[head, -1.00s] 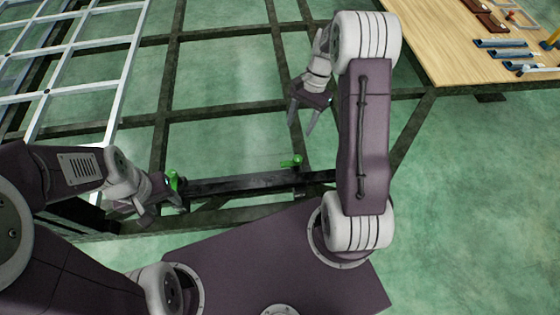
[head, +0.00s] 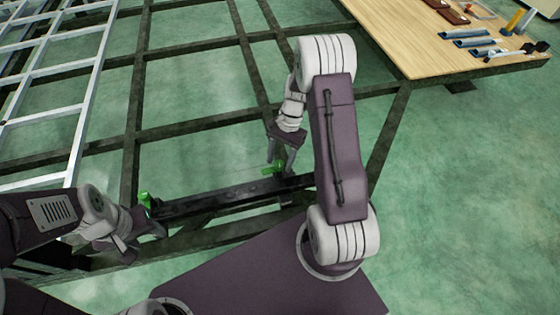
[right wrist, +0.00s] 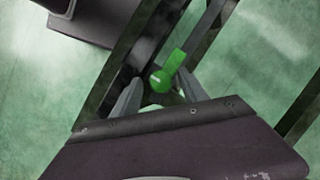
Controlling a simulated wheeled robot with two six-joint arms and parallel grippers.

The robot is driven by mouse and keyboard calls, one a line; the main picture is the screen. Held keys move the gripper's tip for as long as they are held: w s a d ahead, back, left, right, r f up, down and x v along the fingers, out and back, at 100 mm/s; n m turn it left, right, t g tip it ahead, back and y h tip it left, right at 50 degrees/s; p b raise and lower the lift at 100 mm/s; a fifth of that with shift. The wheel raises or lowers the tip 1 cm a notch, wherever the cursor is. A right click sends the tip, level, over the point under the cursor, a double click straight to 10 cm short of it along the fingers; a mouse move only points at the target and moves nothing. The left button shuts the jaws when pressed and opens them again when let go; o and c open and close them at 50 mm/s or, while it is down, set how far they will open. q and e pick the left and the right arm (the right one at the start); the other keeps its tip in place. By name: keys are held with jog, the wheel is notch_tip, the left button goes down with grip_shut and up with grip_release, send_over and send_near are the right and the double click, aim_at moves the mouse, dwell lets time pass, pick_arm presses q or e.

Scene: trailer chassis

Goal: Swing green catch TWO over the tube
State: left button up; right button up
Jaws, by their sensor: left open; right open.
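A green catch (head: 275,167) sits on the dark tube (head: 225,198) toward its right end. The right wrist view shows this green catch (right wrist: 164,78) between the fingertips, its arm pointing up and to the right. My right gripper (head: 281,164) is open with its fingers around the catch; I cannot tell whether they touch it. It also shows in the right wrist view (right wrist: 158,84). Another green catch (head: 147,203) stands at the tube's left end. My left gripper (head: 146,245) is open beside that catch. The catches' numbers are not readable in the head view.
A dark chassis frame (head: 135,120) of crossing beams spreads over the green floor. A pale lattice panel (head: 75,130) lies at the left. A wooden table (head: 430,60) with tools (head: 465,38) stands at the upper right. The floor at the right is clear.

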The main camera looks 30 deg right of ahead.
grip_shut()
jog(key=shift+r+n+p, duration=0.25)
jog(key=shift+n+p, duration=0.05)
jog(key=shift+p, duration=0.4)
jog(key=n+g+h+p, duration=0.1)
jog(key=n+p, duration=0.3)
jog(key=shift+w+a+r, duration=0.1)
jog(key=n+h+p, duration=0.1)
jog(key=n+p, duration=0.1)
jog(key=shift+a+n+g+p, duration=0.1)
jog(key=shift+n+g+p, duration=0.2)
jog(key=shift+n+g, duration=0.1)
jog(key=n+h+p, duration=0.1)
jog(key=n+p, duration=0.1)
jog(key=n, duration=0.1)
jog(key=shift+w+n+h, duration=0.1)
jog(key=shift+n+h, duration=0.2)
jog(key=n+p, duration=0.1)
jog(key=n, duration=0.1)
jog(key=n+h+p, duration=0.1)
jog(key=n, duration=0.1)
jog(key=shift+a+h, duration=0.2)
jog(key=shift+h, duration=0.1)
jog(key=shift+f+n+h+p, duration=0.2)
jog(key=shift+n+p, duration=0.15)
jog(key=shift+n, duration=0.35)
jog(key=shift+f+n+h+p, duration=0.1)
jog(key=shift+n+h+p, duration=0.15)
jog(key=shift+n, duration=0.45)
jog(key=shift+t, duration=0.3)
